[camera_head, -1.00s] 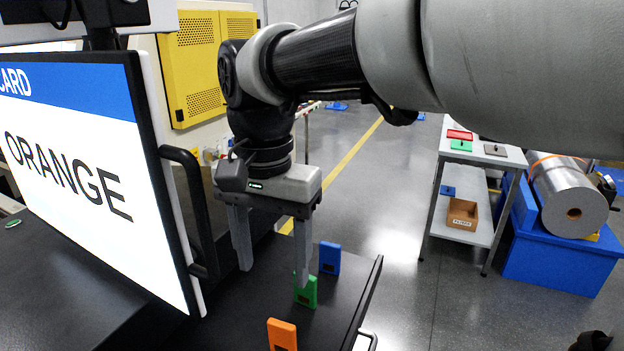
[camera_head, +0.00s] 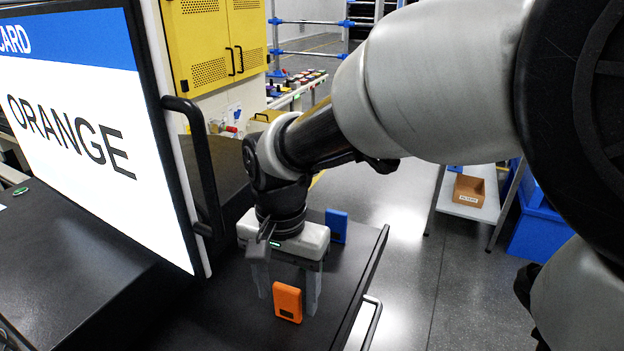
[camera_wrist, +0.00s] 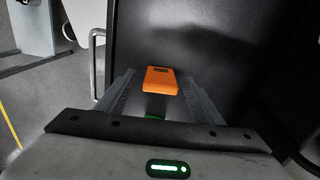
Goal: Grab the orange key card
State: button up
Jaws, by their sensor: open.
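The orange key card (camera_head: 288,302) stands upright on the black tabletop. It also shows in the wrist view (camera_wrist: 162,80), in the gap between the ends of my two fingers. My gripper (camera_head: 288,305) points down at the card, with one finger seen on each side of it. The jaws (camera_wrist: 157,82) are open, and visible gaps separate both fingers from the card. The head view shows the card in front of the gripper, partly covering the space between the fingers. The screen (camera_head: 90,130) reads "ORANGE".
A blue card (camera_head: 336,226) stands behind my gripper. A sliver of a green card (camera_wrist: 154,117) shows near the palm; the head view hides it. The screen's black handle (camera_head: 200,165) is left of my arm. Bare tabletop (camera_head: 225,318) lies left of the orange card.

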jog(key=shift+f, duration=0.4)
jog(key=c, duration=1.1)
